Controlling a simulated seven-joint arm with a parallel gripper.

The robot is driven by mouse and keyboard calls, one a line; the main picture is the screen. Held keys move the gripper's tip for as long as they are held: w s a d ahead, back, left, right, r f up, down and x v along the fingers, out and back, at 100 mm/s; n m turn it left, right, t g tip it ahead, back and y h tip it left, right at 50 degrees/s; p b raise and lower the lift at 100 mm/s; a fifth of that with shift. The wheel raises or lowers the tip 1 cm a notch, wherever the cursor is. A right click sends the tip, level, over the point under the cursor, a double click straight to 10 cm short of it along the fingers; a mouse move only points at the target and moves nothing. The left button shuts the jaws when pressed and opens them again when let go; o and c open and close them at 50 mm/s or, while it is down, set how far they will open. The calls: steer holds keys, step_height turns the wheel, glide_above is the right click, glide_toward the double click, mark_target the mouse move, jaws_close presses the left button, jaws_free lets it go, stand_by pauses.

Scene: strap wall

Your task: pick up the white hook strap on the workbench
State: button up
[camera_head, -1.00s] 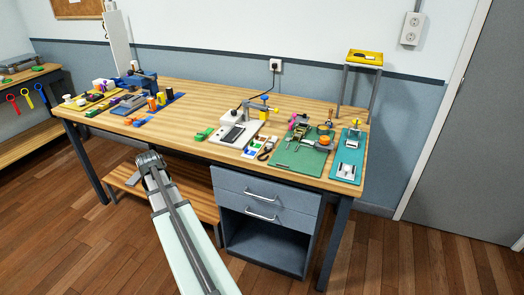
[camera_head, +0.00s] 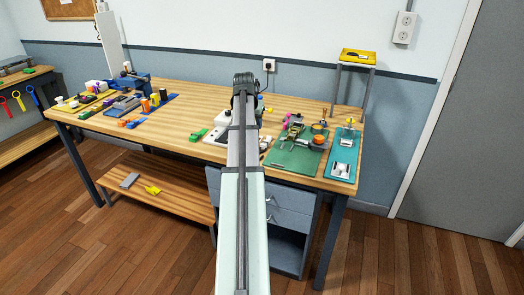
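The workbench (camera_head: 180,130) has a light wooden top. I cannot make out the white hook strap for certain; several small white things are on the bench. White pieces (camera_head: 97,86) are at its far left, and a white and silver piece (camera_head: 341,170) lies on the teal mat (camera_head: 344,150) at the right. My gripper (camera_head: 244,80) is at the far end of my raised arm, in front of the middle of the bench. Its fingers are too small to tell open from shut. My arm hides part of the white machine base (camera_head: 215,136) and the things beside it.
A green mat (camera_head: 290,160) with tools lies right of my arm. A small green thing (camera_head: 198,135) lies left of it. A blue vise (camera_head: 134,81) and several coloured parts crowd the left end. A yellow-topped stand (camera_head: 357,56) rises at the back right. Bare wood lies between the groups.

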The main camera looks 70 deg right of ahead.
steer(key=s+d+r, duration=0.1)
steer(key=s, duration=0.1)
glide_above(265, 141)
steer(key=a, duration=0.3)
steer(key=shift+m, duration=0.3)
steer(key=f, duration=0.7)
steer(key=shift+d+f, duration=0.1)
steer(key=shift+d, duration=0.15)
steer(key=shift+x, duration=2.8)
steer(key=shift+s+a, duration=0.1)
steer(key=shift+a, duration=0.1)
jaws_close()
